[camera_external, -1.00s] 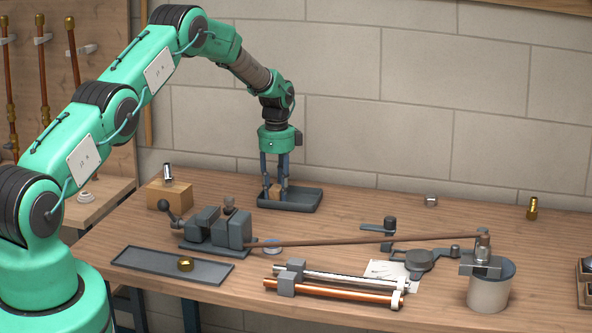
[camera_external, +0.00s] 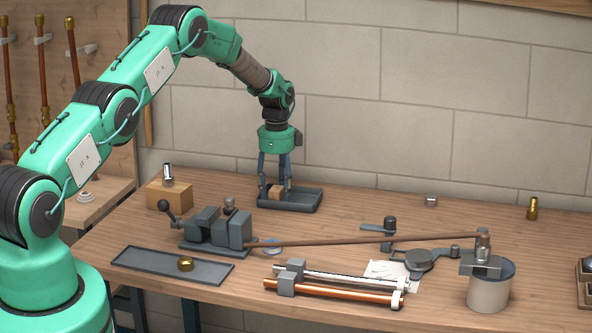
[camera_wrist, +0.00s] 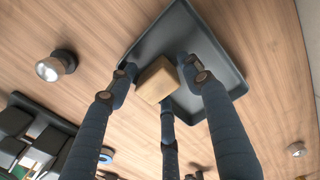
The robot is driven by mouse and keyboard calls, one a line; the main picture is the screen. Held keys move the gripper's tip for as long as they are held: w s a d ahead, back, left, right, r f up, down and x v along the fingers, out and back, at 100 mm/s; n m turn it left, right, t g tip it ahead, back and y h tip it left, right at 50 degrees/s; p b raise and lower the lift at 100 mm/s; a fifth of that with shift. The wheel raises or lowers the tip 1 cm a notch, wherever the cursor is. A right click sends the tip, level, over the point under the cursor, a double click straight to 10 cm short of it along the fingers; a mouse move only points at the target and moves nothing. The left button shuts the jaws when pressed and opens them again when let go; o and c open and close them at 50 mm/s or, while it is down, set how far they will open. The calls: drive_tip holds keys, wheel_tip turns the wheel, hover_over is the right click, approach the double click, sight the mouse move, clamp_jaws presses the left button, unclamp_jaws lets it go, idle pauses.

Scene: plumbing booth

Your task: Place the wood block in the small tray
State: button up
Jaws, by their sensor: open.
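The wood block (camera_external: 275,192) is a small tan block at the left end of the small dark tray (camera_external: 302,201). In the wrist view the block (camera_wrist: 156,80) shows against the floor and left side of the tray (camera_wrist: 215,62). It appears to rest inside, a little tilted. My gripper (camera_external: 274,187) points down over the tray with its fingers spread around the block. In the wrist view the three fingers of my gripper (camera_wrist: 161,80) stand open about the block. The fingers partly hide the block, so I cannot tell whether one still touches it.
A larger wood block (camera_external: 170,195) with a metal fitting (camera_external: 168,172) stands left. A vise (camera_external: 215,230) is in front, near a long tray (camera_external: 140,262) with a brass nut (camera_external: 185,264). A long brown pipe (camera_external: 360,241) crosses the bench. The back right is mostly free.

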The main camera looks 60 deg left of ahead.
sight(277, 187)
wheel_tip(277, 187, up, 12)
idle(0.6)
idle(0.5)
drive_tip(key=shift+r, duration=0.1)
